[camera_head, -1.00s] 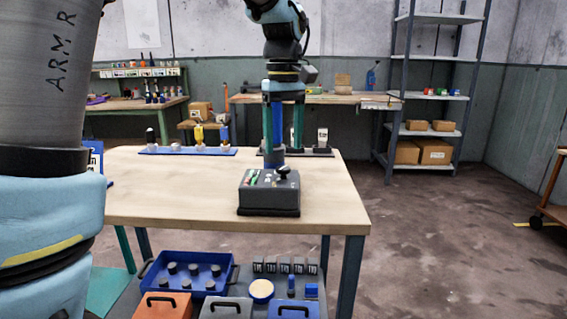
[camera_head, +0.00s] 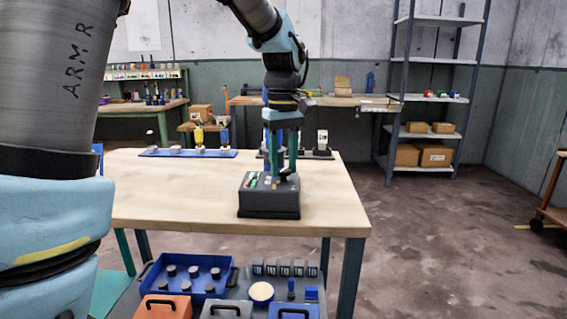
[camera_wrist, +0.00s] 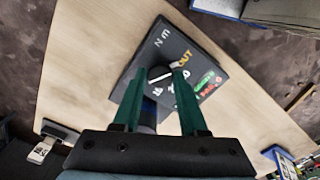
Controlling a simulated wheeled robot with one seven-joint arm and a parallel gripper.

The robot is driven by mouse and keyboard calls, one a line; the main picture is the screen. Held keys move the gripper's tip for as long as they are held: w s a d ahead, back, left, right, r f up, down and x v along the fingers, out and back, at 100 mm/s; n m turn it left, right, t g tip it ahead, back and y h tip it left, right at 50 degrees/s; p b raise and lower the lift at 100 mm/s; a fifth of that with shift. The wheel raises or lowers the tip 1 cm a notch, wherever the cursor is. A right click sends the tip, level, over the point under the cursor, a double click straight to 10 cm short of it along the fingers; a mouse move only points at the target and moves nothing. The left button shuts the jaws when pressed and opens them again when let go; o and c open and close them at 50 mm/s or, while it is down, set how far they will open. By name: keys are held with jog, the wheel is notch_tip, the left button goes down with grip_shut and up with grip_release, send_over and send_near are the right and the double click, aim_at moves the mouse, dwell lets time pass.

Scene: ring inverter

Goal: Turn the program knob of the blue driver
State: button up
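A dark control box (camera_head: 268,203) stands on the table's front edge area, with red and green marks on its sloped top; it also fills the middle of the wrist view (camera_wrist: 213,62). A round dark knob with a white pointer line (camera_wrist: 160,72) shows between my fingertips. A blue cylinder (camera_wrist: 149,113) shows between the fingers nearer the palm, partly hidden; I cannot tell whether it is the blue driver or joined to the box. My gripper (camera_head: 281,170) points down over the box, its green fingers apart around the knob (camera_wrist: 157,72). Contact is not clear.
A blue strip with several tools (camera_head: 188,153) lies at the table's back left. A dark rack with upright items (camera_head: 322,142) stands behind my gripper. Below are a blue tray (camera_head: 180,292) and several boxes. The table's right side (camera_head: 335,205) is clear.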

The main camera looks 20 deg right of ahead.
grip_shut()
dwell(0.3)
jog(key=m+p, duration=0.2)
jog(key=m, duration=0.1)
jog(key=shift+r+m+p, duration=0.15)
jog(key=shift+m+p, duration=0.15)
jog(key=shift+m, duration=0.1)
jog(key=shift+m+p, duration=0.95)
jog(key=shift+m, duration=0.95)
jog(key=o, duration=0.6)
grip_release()
jog(key=shift+c, duration=0.2)
